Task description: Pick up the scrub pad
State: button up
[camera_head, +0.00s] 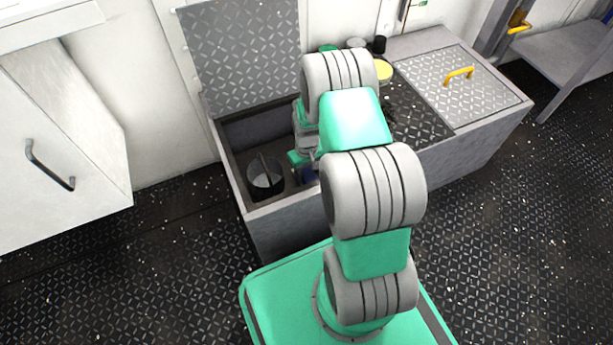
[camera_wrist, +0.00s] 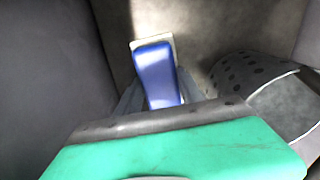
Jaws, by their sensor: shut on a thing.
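The scrub pad (camera_wrist: 154,68) shows in the wrist view as a blue body with a pale edge at its far end. My gripper (camera_wrist: 158,93) is shut on it, with a grey finger on each side. The near part of the pad is hidden behind my green gripper body. In the head view my gripper (camera_head: 303,160) is down inside the open deck locker (camera_head: 232,170), and a small dark blue bit of the pad (camera_head: 309,175) shows below it. I cannot tell whether the pad touches the locker floor.
A black bucket (camera_head: 265,187) stands in the locker left of my gripper; it shows at right in the wrist view (camera_wrist: 240,75). The raised lid (camera_head: 240,50) stands behind. A yellow-topped item (camera_head: 384,70) and other small items sit on the bench.

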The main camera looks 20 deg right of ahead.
aim_at(307, 172)
jog(key=c, duration=0.5)
notch_tip(307, 172, up, 10)
jog(key=p, duration=0.4)
jog(key=shift+p, duration=0.3)
